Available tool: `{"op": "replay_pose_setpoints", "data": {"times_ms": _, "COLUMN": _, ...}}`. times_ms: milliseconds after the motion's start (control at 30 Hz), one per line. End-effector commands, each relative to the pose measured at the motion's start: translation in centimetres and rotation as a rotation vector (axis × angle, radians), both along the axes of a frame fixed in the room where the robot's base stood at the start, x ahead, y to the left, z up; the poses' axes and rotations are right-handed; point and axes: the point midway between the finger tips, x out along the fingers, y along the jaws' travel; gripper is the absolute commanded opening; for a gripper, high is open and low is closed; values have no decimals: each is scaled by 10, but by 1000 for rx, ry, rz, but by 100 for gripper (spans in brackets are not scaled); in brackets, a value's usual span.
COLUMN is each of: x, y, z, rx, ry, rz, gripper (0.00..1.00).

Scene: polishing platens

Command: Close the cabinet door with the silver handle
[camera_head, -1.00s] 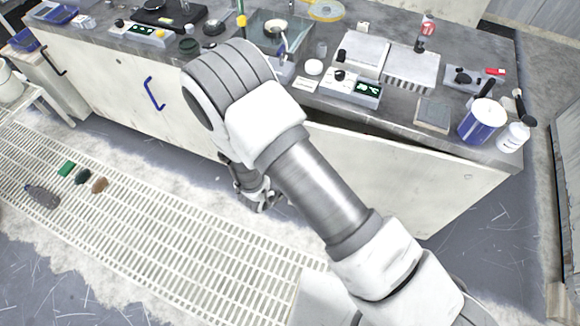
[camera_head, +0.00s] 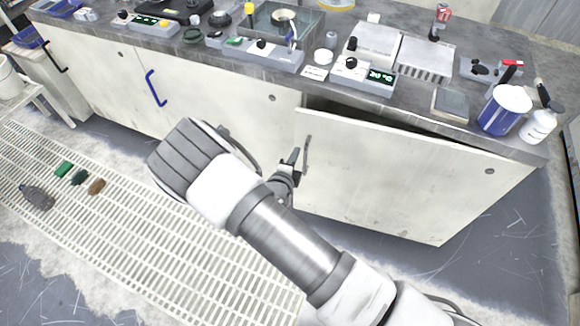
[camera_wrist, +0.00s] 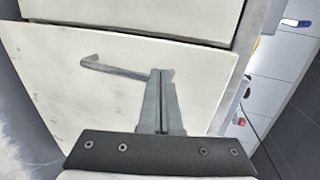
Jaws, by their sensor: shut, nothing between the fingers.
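The white cabinet door (camera_head: 400,175) with the silver handle stands ajar, with a dark gap along its top edge under the worktop. The silver handle (camera_head: 306,156) is a grey bar near the door's left edge; it also shows in the wrist view (camera_wrist: 104,67). My gripper (camera_head: 292,163) is just left of the handle in the head view, with its fingers shut and empty. In the wrist view my gripper (camera_wrist: 162,74) overlaps one end of the handle, close to the door face. I cannot tell whether it touches.
The worktop (camera_head: 415,112) above carries instruments, a blue-and-white tub (camera_head: 503,112) and a white bottle (camera_head: 538,126). Another cabinet front has a blue handle (camera_head: 153,88). Small coloured objects lie on the slatted floor mat (camera_head: 130,215). Bare floor lies before the door.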

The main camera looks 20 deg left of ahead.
Motion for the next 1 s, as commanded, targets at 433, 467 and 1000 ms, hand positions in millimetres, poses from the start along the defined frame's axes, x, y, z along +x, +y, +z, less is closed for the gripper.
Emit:
{"op": "replay_pose_setpoints", "data": {"times_ms": 433, "x": 51, "y": 2, "z": -4, "rx": 0, "ry": 1, "rz": 0, "gripper": 0}}
{"op": "replay_pose_setpoints", "data": {"times_ms": 467, "x": 52, "y": 2, "z": -4, "rx": 0, "ry": 2, "rz": -1, "gripper": 0}}
{"op": "replay_pose_setpoints", "data": {"times_ms": 1000, "x": 57, "y": 10, "z": -8, "rx": 4, "ry": 3, "rz": 11, "gripper": 0}}
